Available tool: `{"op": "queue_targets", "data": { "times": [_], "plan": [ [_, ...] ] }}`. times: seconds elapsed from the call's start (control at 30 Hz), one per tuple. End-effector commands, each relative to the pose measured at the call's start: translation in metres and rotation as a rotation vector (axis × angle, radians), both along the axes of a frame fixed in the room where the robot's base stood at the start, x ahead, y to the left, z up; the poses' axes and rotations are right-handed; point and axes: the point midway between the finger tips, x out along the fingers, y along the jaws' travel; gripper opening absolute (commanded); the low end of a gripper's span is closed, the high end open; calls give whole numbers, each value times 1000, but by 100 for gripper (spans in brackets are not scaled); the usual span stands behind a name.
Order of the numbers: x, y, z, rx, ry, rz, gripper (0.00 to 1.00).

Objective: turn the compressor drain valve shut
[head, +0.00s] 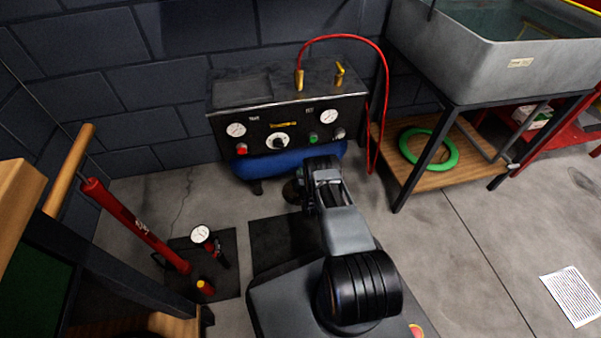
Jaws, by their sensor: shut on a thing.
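The compressor (286,110) stands against the back wall. It has a dark control panel over a blue tank (256,169). My arm reaches forward to the right part of the tank's front. My gripper (322,164) is at the tank, low under the panel, and shut. The drain valve is not visible; my wrist covers that spot, so its handle angle cannot be told. A yellow lever (340,72) and a brass fitting (299,79) stand on the compressor top, apart from my gripper.
A red hose (386,95) loops down right of the compressor. A grey sink (480,60) on a dark frame stands at the right, with a green ring (428,148) on its shelf. A red pump (135,226) stands at the left.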

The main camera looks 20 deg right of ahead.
Motion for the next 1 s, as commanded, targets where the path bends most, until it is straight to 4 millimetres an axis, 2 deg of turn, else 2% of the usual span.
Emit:
{"op": "queue_targets", "data": {
  "times": [0.6,1.0],
  "plan": [
    [-2,-6,-12,573,-113,12,0],
    [-2,-7,-19,886,-176,16,0]
  ]
}}
